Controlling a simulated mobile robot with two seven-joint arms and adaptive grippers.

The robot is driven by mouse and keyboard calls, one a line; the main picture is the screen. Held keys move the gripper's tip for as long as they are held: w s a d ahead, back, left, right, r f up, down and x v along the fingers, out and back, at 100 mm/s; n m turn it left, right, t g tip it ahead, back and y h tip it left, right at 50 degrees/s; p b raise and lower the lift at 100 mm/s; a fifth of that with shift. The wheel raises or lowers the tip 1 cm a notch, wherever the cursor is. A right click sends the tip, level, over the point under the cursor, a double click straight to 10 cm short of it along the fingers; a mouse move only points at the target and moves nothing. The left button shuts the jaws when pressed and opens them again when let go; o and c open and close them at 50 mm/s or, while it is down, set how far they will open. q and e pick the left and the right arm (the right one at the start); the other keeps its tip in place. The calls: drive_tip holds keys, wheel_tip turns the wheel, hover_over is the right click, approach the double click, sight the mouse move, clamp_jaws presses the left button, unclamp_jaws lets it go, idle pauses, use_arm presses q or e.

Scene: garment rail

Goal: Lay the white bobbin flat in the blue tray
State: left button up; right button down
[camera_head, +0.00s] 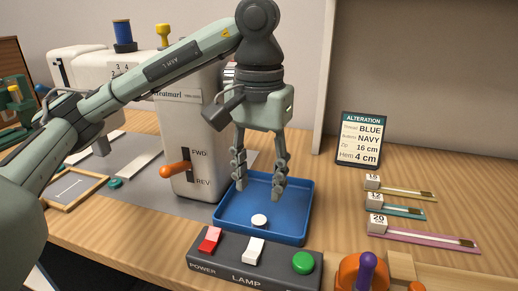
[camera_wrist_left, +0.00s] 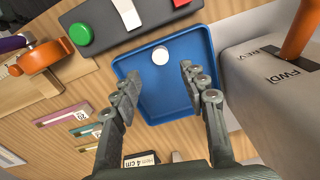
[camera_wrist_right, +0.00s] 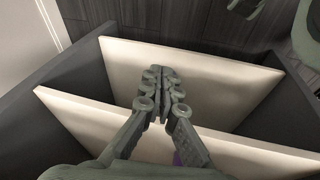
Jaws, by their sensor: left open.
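The white bobbin (camera_head: 259,221) lies in the blue tray (camera_head: 222,213), near its front wall, with its round face up; it looks flat. In the left wrist view the bobbin (camera_wrist_left: 160,56) sits by the tray wall (camera_wrist_left: 203,40) next to the lamp panel. My left gripper (camera_head: 259,192) is open and empty, pointing down over the tray, with its fingers apart (camera_wrist_left: 158,76) and clear of the bobbin. My right gripper (camera_wrist_right: 160,78) shows only in its own wrist view, its fingers together with nothing seen between them, above a pale-walled compartment.
A lamp panel (camera_head: 225,269) with red, white and green controls stands in front of the tray. The sewing machine (camera_head: 190,120) with an orange lever (camera_head: 175,168) is on the left.

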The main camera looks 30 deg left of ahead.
use_arm(q)
wheel_tip(320, 180, up, 5)
drive_tip(key=shift+f+p, duration=0.15)
drive_tip(key=shift+p, duration=0.25)
use_arm(e)
drive_tip(key=x, duration=0.3)
drive_tip(key=shift+s+a+f, duration=0.2)
drive_tip(key=shift+s+a, duration=0.05)
drive_tip(key=shift+a, duration=0.05)
